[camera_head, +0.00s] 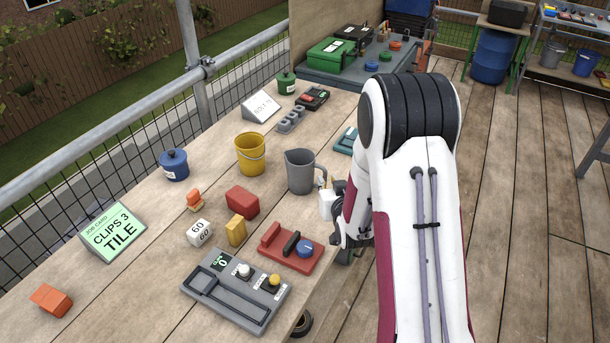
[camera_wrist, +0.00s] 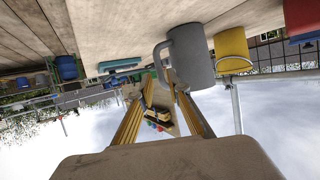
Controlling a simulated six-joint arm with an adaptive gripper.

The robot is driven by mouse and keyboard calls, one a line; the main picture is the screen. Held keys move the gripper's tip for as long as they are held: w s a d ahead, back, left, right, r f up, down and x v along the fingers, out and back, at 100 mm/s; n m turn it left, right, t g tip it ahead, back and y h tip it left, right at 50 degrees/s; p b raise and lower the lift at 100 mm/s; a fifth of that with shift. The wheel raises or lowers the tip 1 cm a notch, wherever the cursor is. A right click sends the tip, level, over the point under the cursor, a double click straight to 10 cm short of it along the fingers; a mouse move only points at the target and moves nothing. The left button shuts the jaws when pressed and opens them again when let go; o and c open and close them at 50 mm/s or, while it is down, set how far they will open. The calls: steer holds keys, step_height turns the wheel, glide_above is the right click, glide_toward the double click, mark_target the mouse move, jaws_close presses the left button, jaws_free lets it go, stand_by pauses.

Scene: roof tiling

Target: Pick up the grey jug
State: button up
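The grey jug (camera_head: 300,172) stands upright on the wooden bench, its handle on the right side, towards my arm. In the wrist view, which is upside down, the jug (camera_wrist: 192,55) hangs from the top edge with its handle to the left. My gripper (camera_wrist: 152,88) shows two fingers spread apart with nothing between them. The right finger's tip appears close to the jug's handle in the picture; I cannot tell the true gap.
A yellow bucket (camera_head: 250,154) stands just left of the jug. A red block (camera_head: 242,201), a red tray (camera_head: 288,250) with a blue knob and a grey control panel (camera_head: 236,290) lie nearer. A teal item (camera_head: 347,141) lies behind the jug. Bare bench lies around the jug's base.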

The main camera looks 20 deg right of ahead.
mark_target(326, 177)
steer(key=shift+w, duration=0.1)
steer(key=shift+x, duration=2.45)
jaws_close()
